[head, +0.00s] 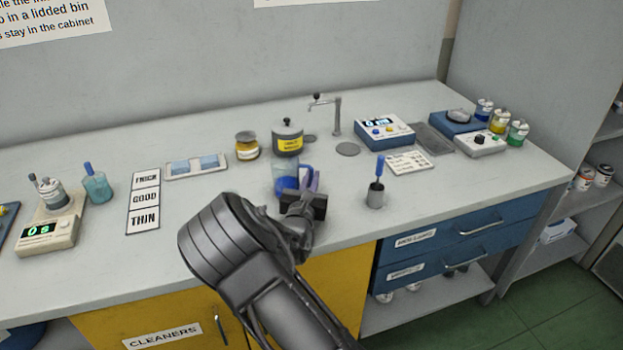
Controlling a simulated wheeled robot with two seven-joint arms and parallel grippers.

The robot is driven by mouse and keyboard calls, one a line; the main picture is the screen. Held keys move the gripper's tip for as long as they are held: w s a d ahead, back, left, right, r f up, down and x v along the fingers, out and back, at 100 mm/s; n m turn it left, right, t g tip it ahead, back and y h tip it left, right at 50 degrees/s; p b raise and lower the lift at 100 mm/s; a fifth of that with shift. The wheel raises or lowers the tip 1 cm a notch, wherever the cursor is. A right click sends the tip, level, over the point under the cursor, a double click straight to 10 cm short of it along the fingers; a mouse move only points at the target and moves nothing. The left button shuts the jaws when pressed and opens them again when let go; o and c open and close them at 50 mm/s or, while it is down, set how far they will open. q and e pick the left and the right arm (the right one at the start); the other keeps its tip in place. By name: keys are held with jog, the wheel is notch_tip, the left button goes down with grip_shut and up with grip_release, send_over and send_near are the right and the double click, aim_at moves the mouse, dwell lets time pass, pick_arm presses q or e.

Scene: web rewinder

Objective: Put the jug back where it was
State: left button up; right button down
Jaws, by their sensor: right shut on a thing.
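A clear jug (284,179) with blue liquid low in it is over the front middle of the counter (225,206). My right gripper (308,188) is at the jug's right side and shut on it, by the handle side. The jug looks upright. My gripper hides part of it, and I cannot tell whether its base touches the counter. My left gripper is not in view.
A grey pot with a yellow label (288,141) and an amber jar (247,147) stand behind the jug. A grey cup with a blue-handled brush (375,194) stands to the right. A FRICK/GOOD/THIN card (144,200) lies left, with clear counter between.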

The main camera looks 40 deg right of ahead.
jog(key=c, duration=1.5)
grip_release()
jog(key=shift+r, duration=0.15)
jog(key=v, duration=1.2)
jog(key=shift+p, duration=0.3)
